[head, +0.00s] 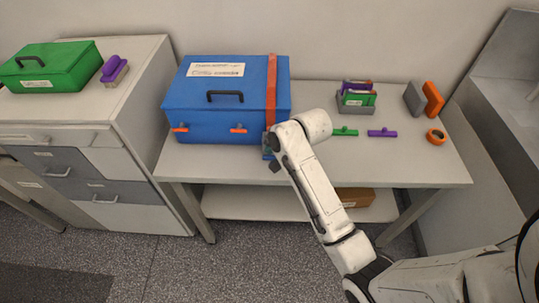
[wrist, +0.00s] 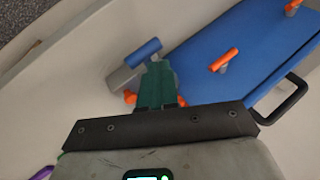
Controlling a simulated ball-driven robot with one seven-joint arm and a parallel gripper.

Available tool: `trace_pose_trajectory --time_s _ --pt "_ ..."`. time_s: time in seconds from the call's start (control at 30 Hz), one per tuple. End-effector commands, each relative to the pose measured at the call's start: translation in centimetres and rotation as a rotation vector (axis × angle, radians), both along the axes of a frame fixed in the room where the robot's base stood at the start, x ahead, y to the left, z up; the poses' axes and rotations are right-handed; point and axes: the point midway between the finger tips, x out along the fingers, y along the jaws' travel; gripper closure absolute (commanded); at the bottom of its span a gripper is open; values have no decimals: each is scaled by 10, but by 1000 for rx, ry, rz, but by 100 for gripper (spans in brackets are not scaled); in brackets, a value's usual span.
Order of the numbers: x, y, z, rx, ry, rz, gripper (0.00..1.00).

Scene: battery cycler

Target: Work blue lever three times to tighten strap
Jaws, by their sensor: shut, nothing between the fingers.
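The blue lever (wrist: 143,51) is a short blue bar on a grey block, just beyond my fingertips in the wrist view. In the head view the lever (head: 267,153) is partly hidden by my arm, at the front right of the blue box (head: 205,125). The orange strap (head: 271,88) runs over the box's right side. My gripper (wrist: 158,68) has green fingers that are shut and empty, with tips close to the lever; I cannot tell whether they touch. Orange pieces (wrist: 130,97) show beside the fingers, mostly hidden.
The box has a black handle (head: 225,96) and orange latches (head: 239,129). A green case (head: 48,68) stands on the left cabinet.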

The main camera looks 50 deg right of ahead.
Motion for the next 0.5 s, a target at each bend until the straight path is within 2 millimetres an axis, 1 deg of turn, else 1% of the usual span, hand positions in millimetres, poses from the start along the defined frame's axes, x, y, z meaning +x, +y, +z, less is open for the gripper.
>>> trace_pose_trajectory --time_s 0.5 --pt "-1 1 -5 1 0 0 100"
